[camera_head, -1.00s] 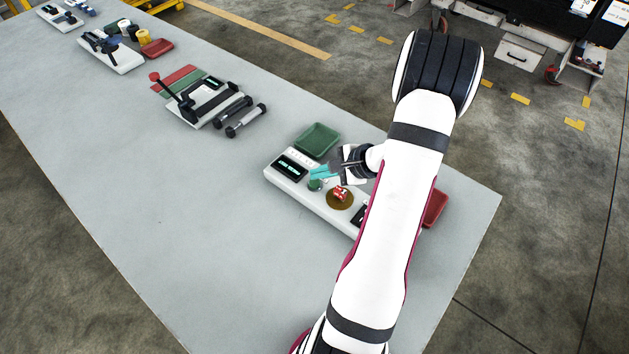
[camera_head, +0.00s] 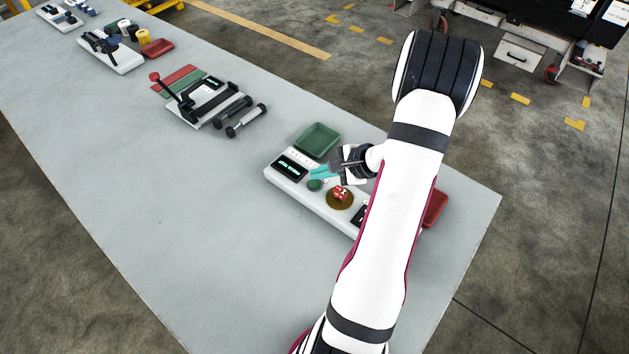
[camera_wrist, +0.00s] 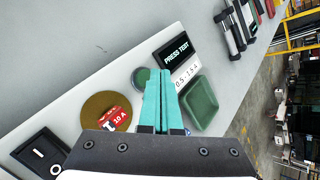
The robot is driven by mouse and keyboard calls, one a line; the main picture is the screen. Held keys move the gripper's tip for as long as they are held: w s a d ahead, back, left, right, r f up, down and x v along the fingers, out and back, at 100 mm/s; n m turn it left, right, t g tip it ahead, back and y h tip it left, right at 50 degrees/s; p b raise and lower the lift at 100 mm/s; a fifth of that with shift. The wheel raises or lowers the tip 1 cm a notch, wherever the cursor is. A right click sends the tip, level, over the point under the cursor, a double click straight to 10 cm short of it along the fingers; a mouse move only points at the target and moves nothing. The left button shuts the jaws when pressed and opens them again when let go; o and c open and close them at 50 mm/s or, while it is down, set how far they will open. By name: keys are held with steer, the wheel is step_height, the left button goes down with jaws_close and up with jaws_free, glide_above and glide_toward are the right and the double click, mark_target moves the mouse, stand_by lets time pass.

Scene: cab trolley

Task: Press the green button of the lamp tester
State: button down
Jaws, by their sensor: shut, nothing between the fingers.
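The lamp tester (camera_head: 285,187) is a long white box on the table, with a dark display (camera_wrist: 175,52) reading PRESS TEST in the wrist view. Its round green button (camera_head: 315,185) sits between the display and a brass disc (camera_head: 334,203). A red piece marked 10 A (camera_wrist: 116,118) rests on the disc. My gripper (camera_head: 314,171) is shut and empty, its teal fingertips just beyond the button in the head view. In the wrist view the green button (camera_wrist: 141,76) shows left of the fingertips (camera_wrist: 162,74), partly hidden by them. I cannot tell the height gap.
A green tray (camera_head: 318,139) lies behind the tester and a red tray (camera_head: 436,207) at its right end. A black rocker switch (camera_wrist: 42,152) is on the tester. Other fixtures, including a lever device (camera_head: 205,103), stand farther left. The table's front is clear.

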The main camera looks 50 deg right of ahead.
mark_target(319, 183)
steer(key=shift+f, duration=0.15)
steer(key=shift+f, duration=0.3)
steer(key=shift+f, duration=0.5)
stand_by(1.1)
steer(key=shift+r, duration=0.95)
steer(key=shift+r, duration=0.1)
steer(key=shift+r, duration=2.4)
